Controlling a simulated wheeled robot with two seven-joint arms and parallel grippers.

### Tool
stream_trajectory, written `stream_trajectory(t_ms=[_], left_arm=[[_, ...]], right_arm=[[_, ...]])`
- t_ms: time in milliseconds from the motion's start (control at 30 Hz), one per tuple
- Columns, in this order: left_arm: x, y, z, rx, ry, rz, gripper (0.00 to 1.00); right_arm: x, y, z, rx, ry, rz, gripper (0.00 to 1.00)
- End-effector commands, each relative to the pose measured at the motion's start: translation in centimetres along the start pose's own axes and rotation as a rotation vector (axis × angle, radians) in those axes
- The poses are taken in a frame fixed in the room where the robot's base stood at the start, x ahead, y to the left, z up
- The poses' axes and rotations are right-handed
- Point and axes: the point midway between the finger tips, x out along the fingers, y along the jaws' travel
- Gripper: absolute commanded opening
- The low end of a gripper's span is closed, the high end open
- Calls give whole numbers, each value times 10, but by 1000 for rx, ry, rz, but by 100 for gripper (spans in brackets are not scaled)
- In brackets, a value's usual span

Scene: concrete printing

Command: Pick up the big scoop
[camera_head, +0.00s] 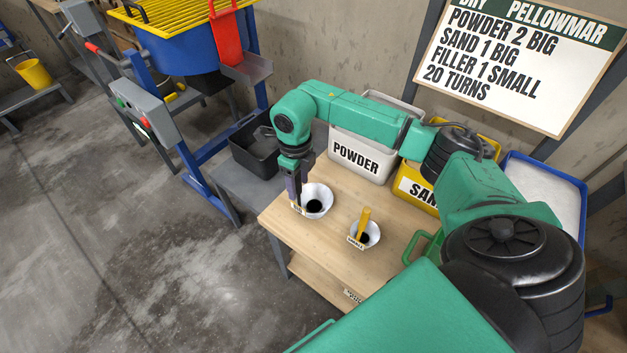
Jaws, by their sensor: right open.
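A white cup (319,196) with a dark centre stands near the left edge of the wooden table, with a small tag I cannot read; it is the larger of two such cups and appears to be the big scoop's place. My right gripper (297,203) points down at its left side, open, and covers part of it. I cannot tell whether a scoop handle is between the fingers. A smaller white cup (374,230) with a yellow-handled scoop (364,222) stands to the right. My left gripper is not in view.
A dark tray (254,150) is on the left, near a blue mixer frame. A recipe board (520,60) hangs behind. My right arm crosses above the bins.

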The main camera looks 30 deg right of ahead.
Motion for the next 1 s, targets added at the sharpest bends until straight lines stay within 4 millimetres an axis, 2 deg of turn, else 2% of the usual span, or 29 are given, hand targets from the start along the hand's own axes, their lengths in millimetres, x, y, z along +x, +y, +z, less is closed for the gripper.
stream_trajectory(t_ms=[133,200,300,1000], left_arm=[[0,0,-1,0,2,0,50],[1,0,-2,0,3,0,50],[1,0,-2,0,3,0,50],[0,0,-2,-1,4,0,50]], right_arm=[[0,0,0,-1,0,0,58],[0,0,0,-1,0,0,32],[0,0,0,-1,0,0,0],[-1,0,0,-1,-1,1,0]])
